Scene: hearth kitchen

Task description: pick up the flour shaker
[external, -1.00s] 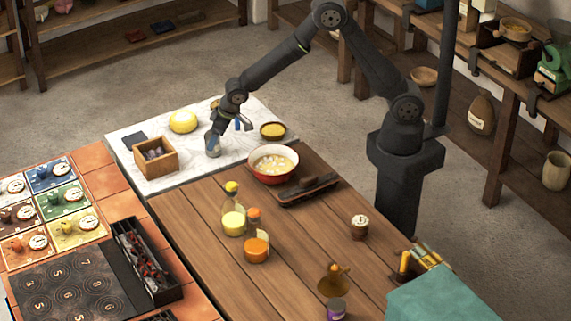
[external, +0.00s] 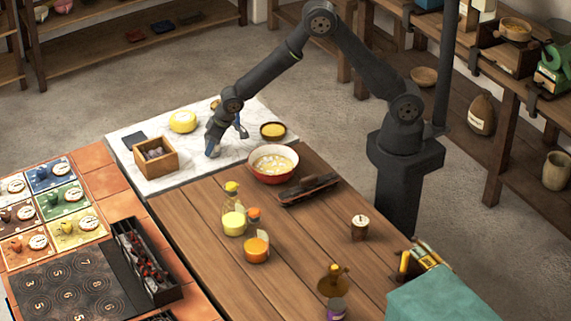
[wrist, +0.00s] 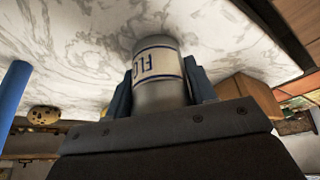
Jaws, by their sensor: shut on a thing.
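The flour shaker (wrist: 160,75) is a grey cylinder with a cream label, blue bands and the letters "FLO" in the wrist view. My gripper (wrist: 160,88) is shut on it, with one dark blue finger against each side. In the external view my gripper (external: 212,150) points down at the white marble board (external: 190,178), and its fingers mostly hide the shaker. I cannot tell whether the shaker touches the board.
A wooden box (external: 156,155) stands left of my gripper. A blue-handled tool (external: 240,128) and a small yellow bowl (external: 272,131) are to its right. A yellow round thing (external: 183,121) lies behind. A red-rimmed bowl (external: 293,174) stands front right.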

